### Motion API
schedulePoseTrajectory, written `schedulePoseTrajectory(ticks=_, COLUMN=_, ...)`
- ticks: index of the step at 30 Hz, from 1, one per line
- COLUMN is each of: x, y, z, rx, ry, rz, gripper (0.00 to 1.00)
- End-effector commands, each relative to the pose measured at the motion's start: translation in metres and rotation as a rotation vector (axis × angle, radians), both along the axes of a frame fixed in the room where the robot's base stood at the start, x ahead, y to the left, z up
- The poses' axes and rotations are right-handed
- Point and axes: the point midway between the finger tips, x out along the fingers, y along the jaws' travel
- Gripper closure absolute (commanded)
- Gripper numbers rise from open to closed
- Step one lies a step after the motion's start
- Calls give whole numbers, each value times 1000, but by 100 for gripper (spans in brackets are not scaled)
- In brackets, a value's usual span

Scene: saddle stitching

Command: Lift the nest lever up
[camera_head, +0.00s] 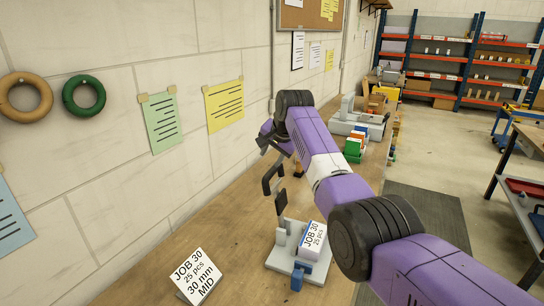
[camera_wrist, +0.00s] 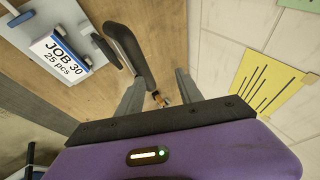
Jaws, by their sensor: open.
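The nest is a grey base plate (camera_head: 274,259) on the bench with a white block (camera_head: 313,238) labelled JOB 30, 25 pcs. A blue part (camera_head: 297,278) sits at its front. A dark bent bar, apparently the nest lever (camera_head: 281,203), stands above the plate's left side. It also shows in the wrist view as a thick dark bar (camera_wrist: 125,48) reaching toward the fingers. My gripper (camera_wrist: 159,76) is open, its grey fingers apart on either side of the bar's near end. I cannot tell if they touch it. In the head view my arm partly hides the gripper.
A job card (camera_head: 195,275) stands on the wooden bench (camera_head: 215,225) left of the nest. A small orange-and-black item (camera_wrist: 158,98) shows between my fingers, farther off. Coloured boxes (camera_head: 354,147) and a grey machine (camera_head: 347,122) stand farther along. The wall is close on the left.

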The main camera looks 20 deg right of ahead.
Motion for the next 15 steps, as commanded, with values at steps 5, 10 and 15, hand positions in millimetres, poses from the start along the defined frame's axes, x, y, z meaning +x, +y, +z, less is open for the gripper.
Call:
schedulePoseTrajectory(ticks=5, x=0, y=0, z=0, rx=0, ry=0, rz=0, gripper=57)
schedulePoseTrajectory(ticks=10, x=-5, y=0, z=6, rx=0, ry=-2, rz=0, gripper=57)
schedulePoseTrajectory(ticks=15, x=-16, y=1, z=21, rx=0, ry=-4, rz=0, gripper=57)
